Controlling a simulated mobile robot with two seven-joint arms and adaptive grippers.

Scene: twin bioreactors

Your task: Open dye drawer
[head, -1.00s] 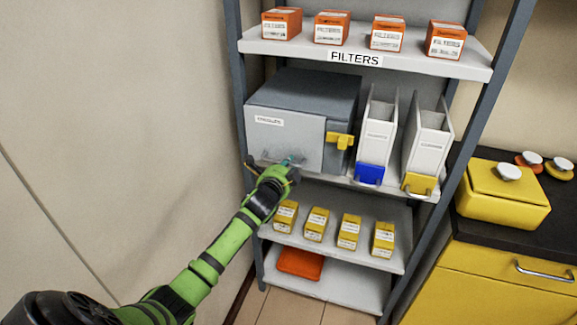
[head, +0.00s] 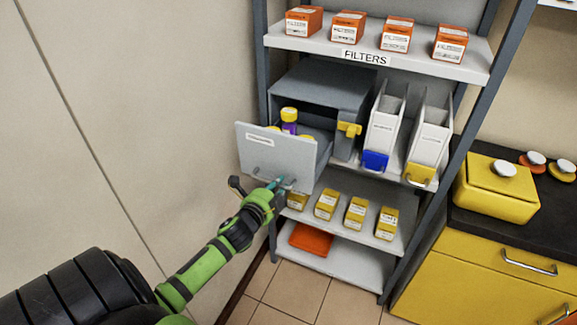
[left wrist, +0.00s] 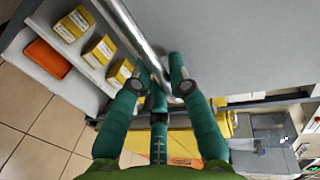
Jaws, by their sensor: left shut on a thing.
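The grey dye drawer (head: 285,158) is pulled out of its grey cabinet (head: 318,92) on the middle shelf. Inside it stands a purple bottle with a yellow cap (head: 289,121); other yellow caps are mostly hidden behind the drawer front. My left gripper (head: 275,186) is shut on the drawer handle, low on the front. In the left wrist view its green fingers (left wrist: 158,78) close around the silver handle bar (left wrist: 138,36). My right gripper is not in view.
Orange filter boxes (head: 396,34) stand on the top shelf. White holders (head: 381,130) are right of the cabinet. Yellow boxes (head: 357,213) and an orange item (head: 311,239) sit below. A wall is left; a yellow counter (head: 480,280) is right.

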